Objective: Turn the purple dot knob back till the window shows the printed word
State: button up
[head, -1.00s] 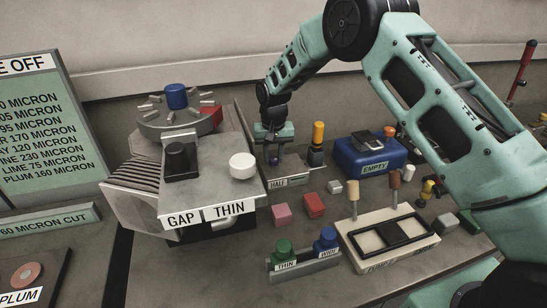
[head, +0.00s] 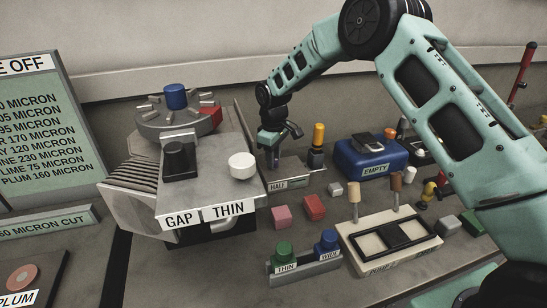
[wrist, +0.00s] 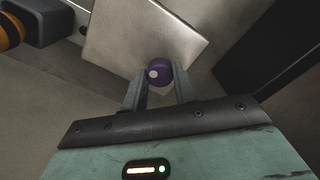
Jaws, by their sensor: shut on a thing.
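The purple knob (wrist: 161,71) has a pale dot on its side, facing left in the wrist view. It stands at the edge of a grey metal plate (wrist: 125,35). My gripper (wrist: 158,84) is shut on the knob, one finger on each side. In the head view my gripper (head: 272,158) points down over a low grey fixture behind the machine's right side, and it mostly hides the knob. A label or window reading HALF (head: 278,184) is on the fixture's front; I cannot tell which it is.
Left of my gripper is a grey machine (head: 215,190) reading GAP THIN, with a white knob (head: 242,166). Right of it are an orange-topped black post (head: 317,148) and a blue EMPTY box (head: 360,160). Pink (head: 282,216) and red (head: 315,207) blocks lie in front.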

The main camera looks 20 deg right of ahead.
jog(key=n, duration=0.4)
jog(key=shift+n, duration=0.3)
jog(key=shift+n+p, duration=0.45)
jog(key=shift+n, duration=2.15)
jog(key=o, duration=1)
notch_tip(320, 180, up, 18)
jog(key=b, duration=0.2)
jog(key=shift+f+b, duration=0.25)
jog(key=shift+b, duration=0.1)
